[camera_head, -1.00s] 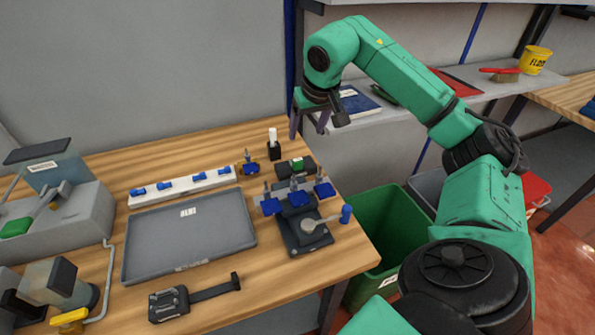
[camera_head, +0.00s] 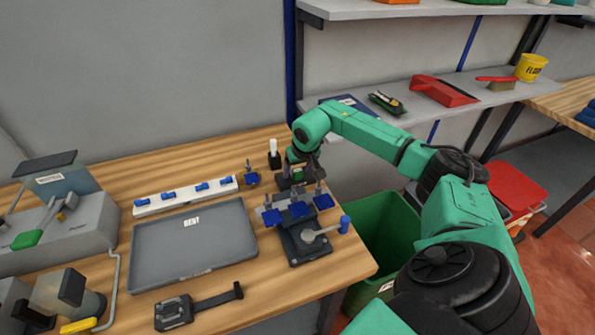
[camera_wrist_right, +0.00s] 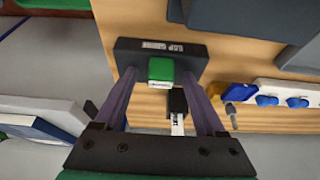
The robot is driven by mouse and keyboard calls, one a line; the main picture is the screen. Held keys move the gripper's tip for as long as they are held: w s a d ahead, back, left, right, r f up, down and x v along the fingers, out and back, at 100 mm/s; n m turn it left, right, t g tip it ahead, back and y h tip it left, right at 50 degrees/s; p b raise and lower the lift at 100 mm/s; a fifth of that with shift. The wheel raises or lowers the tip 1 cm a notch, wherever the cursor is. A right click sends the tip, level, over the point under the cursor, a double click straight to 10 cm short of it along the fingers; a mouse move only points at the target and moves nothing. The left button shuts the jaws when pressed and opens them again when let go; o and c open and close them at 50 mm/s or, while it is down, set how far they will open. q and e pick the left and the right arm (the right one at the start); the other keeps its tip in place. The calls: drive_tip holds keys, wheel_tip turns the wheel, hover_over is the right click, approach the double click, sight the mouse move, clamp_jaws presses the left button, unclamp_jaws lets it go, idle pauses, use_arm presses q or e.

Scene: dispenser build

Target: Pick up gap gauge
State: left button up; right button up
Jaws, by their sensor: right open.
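The gap gauge shows in the right wrist view as a small green block (camera_wrist_right: 161,71) with a white label. It sits at the edge of a dark holder (camera_wrist_right: 125,55) lettered GAP GAUGE. My right gripper (camera_wrist_right: 160,84) is open, its two purple fingers on either side of the green block with gaps to both. In the head view my right gripper (camera_head: 298,172) is low over the back right of the bench and hides the gauge; part of the dark holder (camera_head: 282,183) shows beneath it. My left gripper is in neither view.
A black stand with a white top (camera_head: 274,154) is close behind the holder. A fixture with blue parts (camera_head: 305,240) stands in front. A white rail (camera_head: 155,206) and a grey tray (camera_head: 195,250) lie to the left. A green bin (camera_head: 388,235) is beyond the bench's right edge.

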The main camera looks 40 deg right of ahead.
clamp_jaws()
drive_tip(key=shift+r, duration=0.1)
